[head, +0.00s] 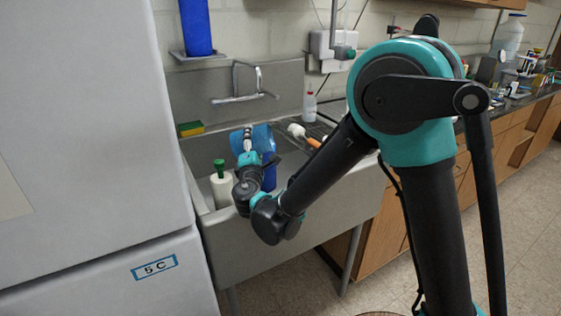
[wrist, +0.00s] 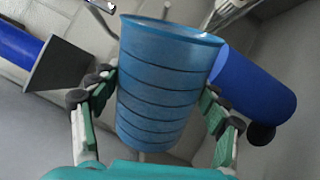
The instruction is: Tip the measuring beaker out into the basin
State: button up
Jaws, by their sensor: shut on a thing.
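The measuring beaker (wrist: 165,85) is blue with dark rings and a wide mouth. My gripper (wrist: 158,100) is shut on it, with fingers on both sides of its wall. In the head view the beaker (head: 263,137) is above the grey basin (head: 345,200), held by my gripper (head: 247,145). Against the wall shelf in the wrist view, the beaker looks tipped well over toward its side. Its inside is hidden, so I cannot tell whether anything is in it or flowing out.
A white bottle with a green top (head: 221,188) and a blue cylinder (head: 269,178) stand in the basin area close to my gripper. A tap (head: 240,98) is on the back wall. A sponge (head: 190,128) and a brush (head: 303,134) lie around the basin. A tall grey cabinet (head: 90,120) borders the left.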

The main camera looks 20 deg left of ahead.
jog(key=shift+w+d+r+m, duration=0.2)
jog(key=shift+d+r+m, duration=0.15)
jog(key=shift+d+m, duration=0.25)
jog(key=shift+w+d+f+m+h, duration=0.1)
jog(key=shift+f+m+h, duration=0.05)
jog(key=shift+m, duration=0.35)
jog(key=shift+d+f+m+h, duration=0.1)
jog(key=shift+m+h, duration=0.05)
jog(key=shift+m, duration=0.35)
jog(key=shift+d+r+m, duration=0.1)
jog(key=shift+m, duration=0.2)
dwell(0.3)
jog(key=n, duration=0.1)
jog(key=a+n, duration=0.1)
jog(key=shift+r+n, duration=0.15)
jog(key=shift+n, duration=0.25)
jog(key=shift+s+a+f+n, duration=0.3)
jog(key=shift+a+n, duration=0.05)
jog(key=shift+n, duration=0.15)
